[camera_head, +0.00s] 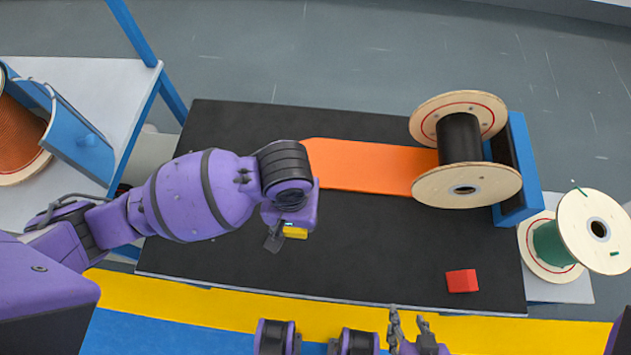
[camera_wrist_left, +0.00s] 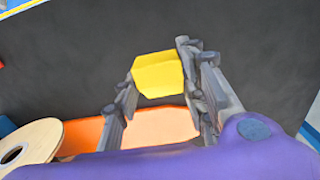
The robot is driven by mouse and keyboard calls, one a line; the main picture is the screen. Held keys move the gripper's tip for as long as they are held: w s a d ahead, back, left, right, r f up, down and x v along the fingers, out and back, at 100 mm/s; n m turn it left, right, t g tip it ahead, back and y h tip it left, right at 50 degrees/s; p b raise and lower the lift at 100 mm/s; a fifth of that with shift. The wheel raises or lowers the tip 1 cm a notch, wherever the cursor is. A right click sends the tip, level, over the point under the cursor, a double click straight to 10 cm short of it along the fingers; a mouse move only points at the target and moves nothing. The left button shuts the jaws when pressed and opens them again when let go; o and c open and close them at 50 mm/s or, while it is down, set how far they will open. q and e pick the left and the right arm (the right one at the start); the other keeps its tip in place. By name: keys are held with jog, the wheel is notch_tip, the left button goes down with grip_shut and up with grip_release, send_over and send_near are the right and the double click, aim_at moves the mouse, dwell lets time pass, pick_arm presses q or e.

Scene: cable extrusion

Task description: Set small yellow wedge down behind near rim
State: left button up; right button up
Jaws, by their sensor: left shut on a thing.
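The small yellow wedge (camera_head: 295,232) is in my left gripper (camera_head: 283,236), above the black mat and in front of the orange strip. In the left wrist view the wedge (camera_wrist_left: 158,75) sits between the two fingers of the left gripper (camera_wrist_left: 160,82), which is shut on it. The black-wound spool (camera_head: 460,138) lies to the right. Its near wooden rim (camera_head: 438,188) and far rim (camera_head: 428,117) both show. My right gripper (camera_head: 409,325) is at the bottom edge, its fingers apart with nothing visible between them.
A red block (camera_head: 462,281) sits on the black mat (camera_head: 350,245) in front of the spool. The orange strip (camera_head: 365,164) runs to the spool, beside a blue stand (camera_head: 524,165). A green spool (camera_head: 592,232) is at right. The mat's front middle is clear.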

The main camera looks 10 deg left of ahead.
pick_arm(q)
jog(key=w+d+f+b, duration=0.1)
jog(key=w+f, duration=0.1)
jog(key=w, duration=0.1)
jog(key=w+f+b, duration=0.1)
jog(key=w+f, duration=0.1)
jog(key=w, duration=0.1)
jog(key=w+d+f, duration=0.1)
jog(key=w+f, duration=0.2)
jog(key=w, duration=0.1)
jog(key=shift+w+d+b, duration=0.1)
jog(key=shift+d+b, duration=0.2)
jog(key=shift+b, duration=0.1)
jog(key=shift+w+d+f, duration=0.15)
jog(key=shift+w+f, duration=0.45)
jog(key=shift+f, duration=0.1)
notch_tip(320, 180, down, 3)
jog(key=shift+b, duration=0.75)
jog(key=shift+r, duration=0.1)
pick_arm(e)
jog(key=f, duration=0.1)
jog(key=s+f, duration=0.1)
jog(key=f, duration=0.2)
jog(key=shift+s, duration=0.4)
pick_arm(q)
jog(key=o, duration=1.2)
jog(key=shift+c, duration=0.2)
